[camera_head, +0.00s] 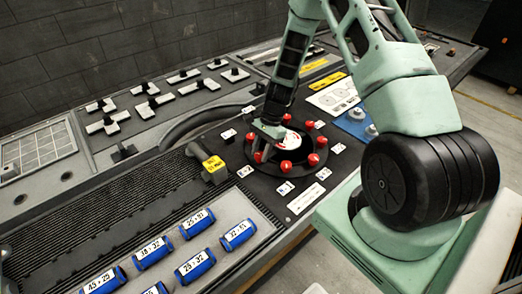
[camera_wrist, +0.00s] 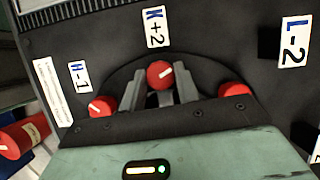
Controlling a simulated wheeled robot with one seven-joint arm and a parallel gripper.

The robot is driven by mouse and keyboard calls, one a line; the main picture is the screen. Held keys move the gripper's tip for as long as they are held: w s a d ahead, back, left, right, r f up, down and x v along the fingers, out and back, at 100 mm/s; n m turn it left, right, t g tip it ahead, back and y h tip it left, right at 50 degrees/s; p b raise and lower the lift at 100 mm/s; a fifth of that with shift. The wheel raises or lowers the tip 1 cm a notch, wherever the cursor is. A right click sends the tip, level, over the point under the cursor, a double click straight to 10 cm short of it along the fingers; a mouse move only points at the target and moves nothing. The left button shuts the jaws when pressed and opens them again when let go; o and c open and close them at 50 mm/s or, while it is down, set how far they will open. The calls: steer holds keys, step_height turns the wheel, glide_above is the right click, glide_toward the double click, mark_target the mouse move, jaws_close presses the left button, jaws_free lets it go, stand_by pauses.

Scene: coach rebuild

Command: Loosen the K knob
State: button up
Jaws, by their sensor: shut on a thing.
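The K knob (camera_wrist: 160,73) is a round red knob with a white line on its face, beside the "K+2" label (camera_wrist: 155,27) in the wrist view. My gripper (camera_wrist: 161,88) is shut on it, with one grey finger on each side. In the head view my gripper (camera_head: 266,138) reaches down to the left side of a round black disc (camera_head: 310,172) ringed with red knobs. There the fingers and arm partly cover the nearest knobs, so I cannot tell the K knob apart.
Red knobs stand near the "H-1" label (camera_wrist: 80,76) and toward the "L-2" label (camera_wrist: 295,42). A yellow-tagged grey handle (camera_head: 212,166) stands left of the disc. Blue labelled cylinders (camera_head: 195,223) lie in a tray at front. Black-and-white switches (camera_head: 150,88) fill the back panel.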

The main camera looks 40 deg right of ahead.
steer(key=n, duration=0.2)
steer(key=n+g, duration=0.1)
steer(key=n, duration=0.1)
steer(key=n+g+h+b, duration=0.1)
steer(key=n, duration=0.1)
steer(key=shift+w+n, duration=0.25)
steer(key=shift+n, duration=0.05)
steer(key=n+g+h, duration=0.1)
steer(key=n, duration=0.2)
steer(key=n+h+b, duration=0.1)
steer(key=n, duration=0.2)
steer(key=shift+a+g, duration=0.15)
steer(key=shift+g, duration=0.25)
steer(key=o, duration=0.9)
steer(key=shift+o, duration=0.2)
steer(key=b+v, duration=0.3)
steer(key=v, duration=1.4)
steer(key=shift+r, duration=0.2)
steer(key=shift+w+a, duration=0.1)
steer(key=shift+a, duration=0.05)
